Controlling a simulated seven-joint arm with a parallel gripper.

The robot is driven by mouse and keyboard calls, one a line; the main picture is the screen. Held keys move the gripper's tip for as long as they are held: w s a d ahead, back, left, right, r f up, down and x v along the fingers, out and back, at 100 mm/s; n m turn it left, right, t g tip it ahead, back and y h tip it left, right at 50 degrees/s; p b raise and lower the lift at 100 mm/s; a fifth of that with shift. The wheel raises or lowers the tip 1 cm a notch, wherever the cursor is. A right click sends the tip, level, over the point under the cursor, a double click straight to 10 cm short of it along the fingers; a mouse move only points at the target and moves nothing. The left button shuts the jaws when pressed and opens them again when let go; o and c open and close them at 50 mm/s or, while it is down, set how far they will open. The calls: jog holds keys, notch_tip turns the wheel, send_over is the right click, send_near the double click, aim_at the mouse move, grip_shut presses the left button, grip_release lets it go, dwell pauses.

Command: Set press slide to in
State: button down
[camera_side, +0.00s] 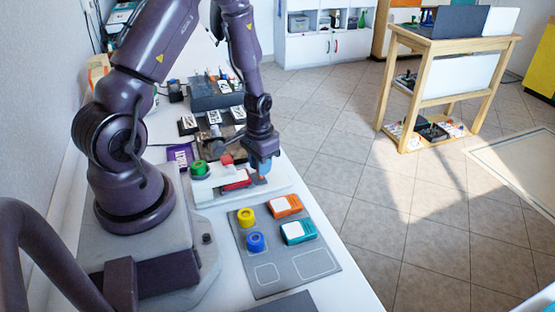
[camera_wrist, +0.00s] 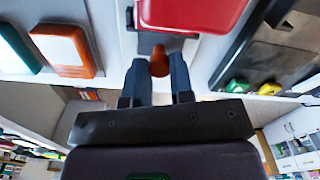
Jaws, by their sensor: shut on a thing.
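The press slide's orange knob (camera_wrist: 160,62) is between my fingers in the wrist view. My gripper (camera_wrist: 159,70) is shut on it. A grey track strip (camera_wrist: 150,42) runs from the knob toward a red case (camera_wrist: 190,12) on the white press base. In the side view, my gripper (camera_side: 262,165) is low over the right part of the white press base (camera_side: 275,185). The red case (camera_side: 236,181) lies just left of it. Part of the knob is hidden by my fingers.
A green ring (camera_side: 199,168) stands left on the press. In front, a grey mat (camera_side: 265,272) carries yellow (camera_side: 247,217) and blue (camera_side: 255,241) rings and orange (camera_side: 285,206) and teal (camera_side: 298,232) cases. Behind are a dark rack (camera_side: 213,95) and several labelled cases.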

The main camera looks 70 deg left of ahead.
jog(key=shift+s, duration=1.2)
jog(key=c, duration=1)
grip_release()
jog(key=shift+w+r, duration=0.1)
jog(key=shift+r, duration=0.15)
notch_tip(320, 180, up, 12)
jog(key=shift+r, duration=0.25)
